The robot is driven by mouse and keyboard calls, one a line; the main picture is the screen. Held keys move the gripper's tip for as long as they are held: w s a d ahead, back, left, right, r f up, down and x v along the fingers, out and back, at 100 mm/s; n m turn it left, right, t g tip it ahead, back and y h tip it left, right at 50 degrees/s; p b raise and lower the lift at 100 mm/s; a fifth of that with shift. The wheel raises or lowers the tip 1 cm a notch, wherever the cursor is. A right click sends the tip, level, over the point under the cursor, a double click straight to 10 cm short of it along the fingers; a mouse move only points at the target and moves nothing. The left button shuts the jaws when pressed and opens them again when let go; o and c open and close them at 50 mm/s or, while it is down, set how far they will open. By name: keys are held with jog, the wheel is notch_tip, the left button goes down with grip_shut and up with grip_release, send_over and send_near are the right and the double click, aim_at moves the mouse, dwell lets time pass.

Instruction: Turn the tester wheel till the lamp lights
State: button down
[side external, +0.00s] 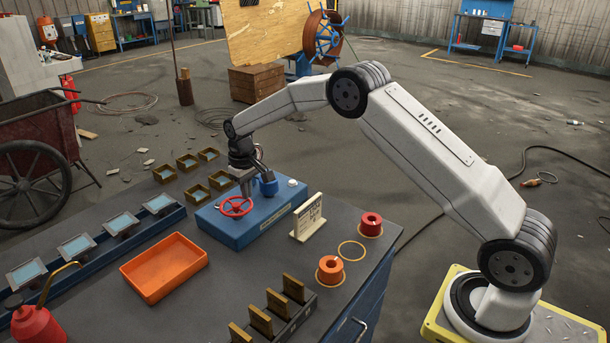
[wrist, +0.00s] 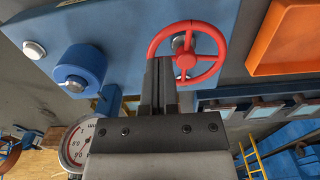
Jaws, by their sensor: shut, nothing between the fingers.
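The red tester wheel (side external: 236,206) lies on top of the blue tester box (side external: 250,226); it also shows in the wrist view (wrist: 218,58). My gripper (side external: 245,192) is shut and empty, pointing down just beside the wheel's rim. In the wrist view my fingers (wrist: 160,68) overlap the wheel's left edge; I cannot tell whether they touch it. A small pale dome, seemingly the lamp (side external: 292,183), sits at the box's far right corner. It looks whitish in the wrist view (wrist: 34,50), with no clear glow.
A blue round fitting (side external: 268,186) stands on the box near my gripper. A dial gauge (wrist: 76,148) shows in the wrist view.

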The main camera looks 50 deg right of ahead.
aim_at(232, 213)
jog(key=shift+f, duration=0.8)
dwell(0.4)
jog(key=shift+s+a+f, duration=0.15)
jog(key=shift+s+a, duration=0.25)
jog(key=shift+s, duration=0.15)
dwell(0.6)
jog(key=shift+s+a+f, duration=0.1)
jog(key=shift+s+a, duration=0.25)
jog(key=shift+a, duration=0.15)
dwell(0.5)
jog(key=shift+s+a, duration=0.1)
jog(key=shift+a, duration=0.5)
jog(key=shift+a, duration=0.5)
dwell(0.6)
jog(key=shift+w+a, duration=0.45)
jog(key=shift+a, duration=0.05)
dwell(0.5)
jog(key=shift+w+a, duration=0.3)
jog(key=shift+w, duration=0.15)
dwell(0.9)
jog(key=shift+r, duration=0.2)
